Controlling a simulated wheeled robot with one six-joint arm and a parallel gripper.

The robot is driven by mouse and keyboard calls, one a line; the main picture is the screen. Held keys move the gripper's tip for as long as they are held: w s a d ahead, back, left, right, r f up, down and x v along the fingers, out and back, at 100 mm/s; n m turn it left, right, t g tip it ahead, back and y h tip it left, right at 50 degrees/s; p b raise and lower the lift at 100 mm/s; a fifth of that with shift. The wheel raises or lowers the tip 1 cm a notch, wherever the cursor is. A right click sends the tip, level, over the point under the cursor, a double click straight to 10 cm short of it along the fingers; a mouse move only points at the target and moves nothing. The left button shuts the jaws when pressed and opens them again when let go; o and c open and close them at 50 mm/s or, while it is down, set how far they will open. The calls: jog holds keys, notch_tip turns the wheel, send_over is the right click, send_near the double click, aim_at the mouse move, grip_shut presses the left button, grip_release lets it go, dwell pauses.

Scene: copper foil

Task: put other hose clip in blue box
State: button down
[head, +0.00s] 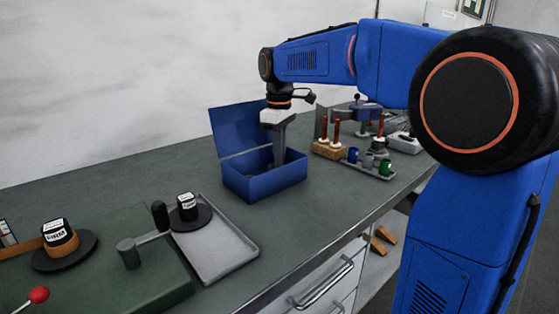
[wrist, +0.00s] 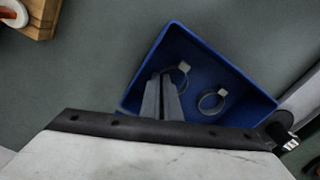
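The blue box (head: 265,182) stands open on the bench with its lid raised at the back. In the head view my gripper (head: 279,160) reaches down into it, and the front wall hides the fingertips. In the wrist view the blue box (wrist: 240,87) holds one hose clip (wrist: 212,103), a thin metal ring lying on its floor. A second hose clip (wrist: 184,67) is at the tips of my gripper (wrist: 160,80), its screw housing sticking out to the right. The fingers are close together and appear shut on its band, which they partly hide.
Bench in front of the box is clear.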

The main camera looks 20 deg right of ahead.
jog(key=shift+f, duration=0.4)
jog(key=shift+f, duration=0.1)
jog(key=c, duration=2.3)
grip_release()
notch_tip(320, 180, up, 12)
